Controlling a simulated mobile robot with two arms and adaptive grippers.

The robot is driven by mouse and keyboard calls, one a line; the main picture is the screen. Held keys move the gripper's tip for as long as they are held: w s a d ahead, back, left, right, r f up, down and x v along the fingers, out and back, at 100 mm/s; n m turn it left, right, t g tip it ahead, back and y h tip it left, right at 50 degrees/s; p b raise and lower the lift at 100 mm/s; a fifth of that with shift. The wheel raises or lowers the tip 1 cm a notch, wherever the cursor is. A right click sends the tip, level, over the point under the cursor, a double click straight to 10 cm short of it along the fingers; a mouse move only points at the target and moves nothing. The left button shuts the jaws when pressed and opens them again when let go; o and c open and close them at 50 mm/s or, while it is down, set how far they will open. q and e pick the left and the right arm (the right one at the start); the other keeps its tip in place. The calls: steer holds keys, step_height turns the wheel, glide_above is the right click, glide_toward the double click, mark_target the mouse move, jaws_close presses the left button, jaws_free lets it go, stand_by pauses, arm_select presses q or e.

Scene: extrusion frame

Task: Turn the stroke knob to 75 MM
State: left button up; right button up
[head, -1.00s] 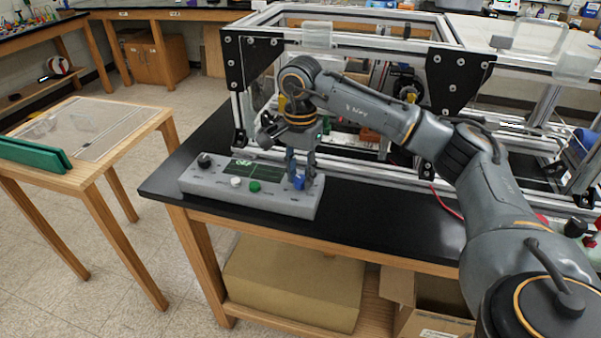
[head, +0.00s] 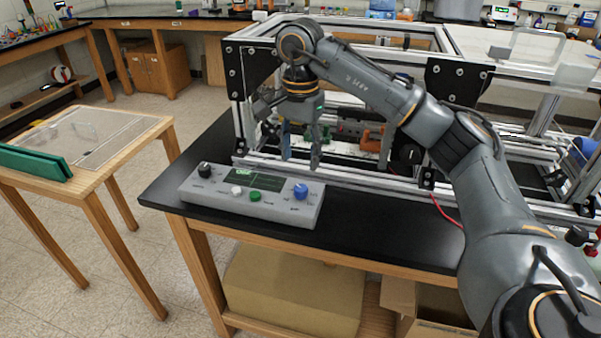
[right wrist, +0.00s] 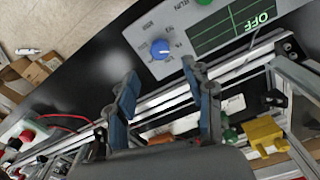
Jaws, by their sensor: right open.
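The grey control box (head: 220,205) sits on the black bench top. It carries a black knob (head: 204,169) at its left end and a blue knob (head: 300,190) at its right end. Their printed labels are too small to read in the head view, so I cannot tell which is the stroke knob. In the right wrist view the blue knob (right wrist: 160,48) has marks around it, but its setting is unclear. My right gripper (head: 300,158) is open and empty, above and behind the blue knob, apart from it. My left gripper is not in view.
A white button (head: 236,190) and a green button (head: 255,195) sit between the knobs. The screen (right wrist: 235,25) reads OFF. The aluminium extrusion frame (head: 390,187) stands right behind the box. The bench top (head: 380,225) is clear to the right of the box.

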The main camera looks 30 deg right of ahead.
steer(key=shift+r, duration=2)
